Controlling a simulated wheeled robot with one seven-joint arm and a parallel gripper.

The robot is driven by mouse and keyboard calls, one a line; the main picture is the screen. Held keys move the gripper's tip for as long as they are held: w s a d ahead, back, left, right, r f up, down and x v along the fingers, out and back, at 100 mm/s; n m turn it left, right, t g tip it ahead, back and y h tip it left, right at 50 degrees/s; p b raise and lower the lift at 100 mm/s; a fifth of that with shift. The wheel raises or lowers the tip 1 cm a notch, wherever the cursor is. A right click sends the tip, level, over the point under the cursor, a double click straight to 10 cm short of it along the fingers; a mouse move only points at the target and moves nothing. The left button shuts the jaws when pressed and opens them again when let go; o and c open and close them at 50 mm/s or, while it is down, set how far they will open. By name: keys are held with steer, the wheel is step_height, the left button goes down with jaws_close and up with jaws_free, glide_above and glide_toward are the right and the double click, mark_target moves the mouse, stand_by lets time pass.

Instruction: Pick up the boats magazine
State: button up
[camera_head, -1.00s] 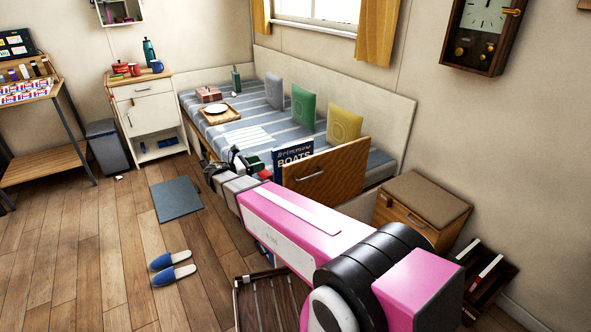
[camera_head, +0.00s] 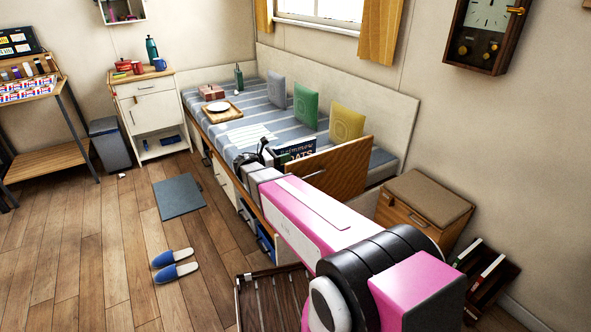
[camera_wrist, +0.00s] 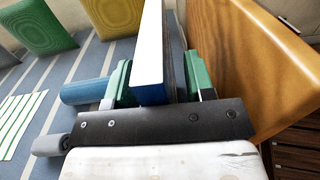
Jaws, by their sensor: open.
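The boats magazine (camera_head: 297,149) stands upright on the bed, against or close to the wooden end panel; its dark blue cover and white title are partly covered by my arm. In the wrist view the magazine (camera_wrist: 150,45) is seen edge-on, with a broad white edge and a dark blue lower part. My gripper (camera_wrist: 158,82) is open, with one green-padded finger on each side of the magazine. A gap shows on the right side; contact on the left is unclear. In the head view my gripper (camera_head: 265,156) is partly hidden.
The wooden end panel (camera_head: 330,168) rises close on the gripper's right. A blue cylinder (camera_wrist: 86,91) lies beside the left finger. Green (camera_head: 306,106) and yellow (camera_head: 346,122) cushions line the wall. A tray with a plate (camera_head: 220,111) lies farther along the bed.

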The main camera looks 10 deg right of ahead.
jaws_close()
steer(key=shift+r, duration=0.1)
